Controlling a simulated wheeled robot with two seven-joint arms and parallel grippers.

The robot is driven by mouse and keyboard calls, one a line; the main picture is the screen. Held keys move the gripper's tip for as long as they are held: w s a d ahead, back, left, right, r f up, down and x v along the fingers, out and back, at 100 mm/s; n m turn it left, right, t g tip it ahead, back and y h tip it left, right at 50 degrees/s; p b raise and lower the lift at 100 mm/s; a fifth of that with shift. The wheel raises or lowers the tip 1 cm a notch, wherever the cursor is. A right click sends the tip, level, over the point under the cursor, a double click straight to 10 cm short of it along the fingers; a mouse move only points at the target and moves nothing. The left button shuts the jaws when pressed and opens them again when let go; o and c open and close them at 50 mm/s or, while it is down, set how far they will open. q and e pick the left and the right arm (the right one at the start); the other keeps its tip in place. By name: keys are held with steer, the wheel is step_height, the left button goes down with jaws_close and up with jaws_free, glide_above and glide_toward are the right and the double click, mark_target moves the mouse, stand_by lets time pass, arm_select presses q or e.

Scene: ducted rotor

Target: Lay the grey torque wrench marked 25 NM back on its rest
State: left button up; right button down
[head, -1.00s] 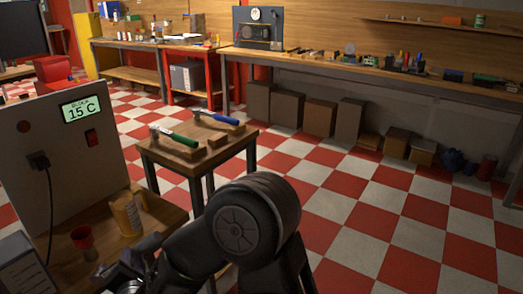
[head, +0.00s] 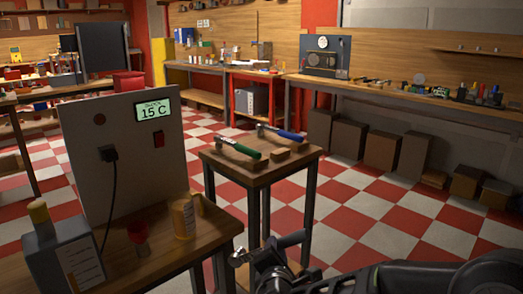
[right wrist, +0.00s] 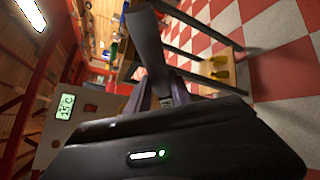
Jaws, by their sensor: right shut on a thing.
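My right gripper (head: 266,258) is shut on a grey wrench (head: 291,239), low in front of the small wooden table. Its grey handle points up to the right, and a metal end shows to the left. In the right wrist view the grey handle (right wrist: 149,42) stands up from between the fingers (right wrist: 164,98). No 25 NM mark is readable. On the small table (head: 262,178), a green-handled wrench (head: 240,148) and a blue-handled wrench (head: 280,133) lie across wooden blocks. A bare block (head: 279,156) sits nearer the front edge. My left gripper is not in view.
Checkered floor (head: 385,215) is open right of the small table.

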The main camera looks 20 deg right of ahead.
stand_by(0.4)
steer(key=s+a+f+m+g+h+p, duration=0.2)
steer(key=s+a+f+m+h+p, duration=0.3)
steer(key=p, duration=1)
steer(key=s+d+r+m+g+h+p, duration=0.1)
steer(key=s+d+r+p, duration=0.1)
steer(key=s+r+p, duration=0.1)
steer(key=s+d+r+g+h+p, duration=0.1)
steer(key=s+d+r+g+p, duration=0.1)
steer(key=r+p, duration=0.4)
step_height(320, 180, up, 2)
steer(key=shift+s+d+r+m+h, duration=0.1)
steer(key=shift+s+d+m+h, duration=0.3)
steer(key=shift+s, duration=0.35)
